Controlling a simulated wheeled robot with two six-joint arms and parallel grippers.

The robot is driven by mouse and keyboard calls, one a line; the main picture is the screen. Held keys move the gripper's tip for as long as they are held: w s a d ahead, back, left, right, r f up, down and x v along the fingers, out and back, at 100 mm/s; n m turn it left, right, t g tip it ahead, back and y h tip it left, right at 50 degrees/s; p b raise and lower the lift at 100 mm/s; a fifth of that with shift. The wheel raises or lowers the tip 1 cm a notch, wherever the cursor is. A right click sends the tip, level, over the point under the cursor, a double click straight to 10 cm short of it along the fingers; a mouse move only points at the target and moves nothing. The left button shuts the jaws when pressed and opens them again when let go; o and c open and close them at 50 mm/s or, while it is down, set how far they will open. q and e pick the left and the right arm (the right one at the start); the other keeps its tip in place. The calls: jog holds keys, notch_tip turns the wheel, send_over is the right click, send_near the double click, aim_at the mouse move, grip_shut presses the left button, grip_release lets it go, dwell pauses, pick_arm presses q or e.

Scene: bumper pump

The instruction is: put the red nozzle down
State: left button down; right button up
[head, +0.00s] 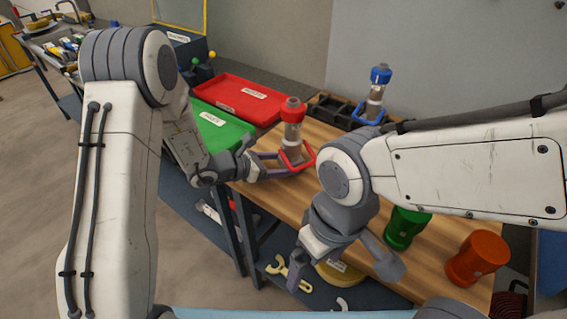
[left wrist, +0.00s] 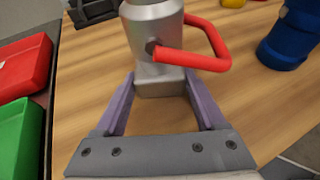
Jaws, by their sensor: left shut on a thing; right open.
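The red nozzle (head: 293,135) has a red cap, a grey metal body and a red loop handle. It stands roughly upright at the left part of the wooden table (head: 440,262). My left gripper (head: 288,163) is shut on its lower body. In the left wrist view the nozzle's metal body (left wrist: 155,40) is between the two purple fingers, with the handle pointing right. Its base is at or just above the wood; I cannot tell if it touches. My right gripper (head: 345,268) is open and empty over the table's front edge.
A red tray (head: 238,98) and a green tray (head: 222,130) lie left of the nozzle. A blue nozzle (head: 374,95) stands behind by a dark divided box (head: 330,108). Green (head: 405,228) and orange (head: 476,258) pieces stand at the right. Bare wood surrounds the nozzle.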

pick_arm(q)
jog(key=shift+r, duration=0.15)
grip_release()
jog(key=shift+f, duration=0.25)
jog(key=shift+r, duration=0.1)
jog(key=shift+a+r, duration=0.15)
jog(key=shift+a, duration=0.05)
jog(key=v, duration=1.1)
jog(key=shift+s+a+r+b, duration=0.1)
jog(key=shift+s+a+b, duration=0.1)
jog(key=shift+a+b, duration=0.1)
jog(key=shift+d, duration=0.1)
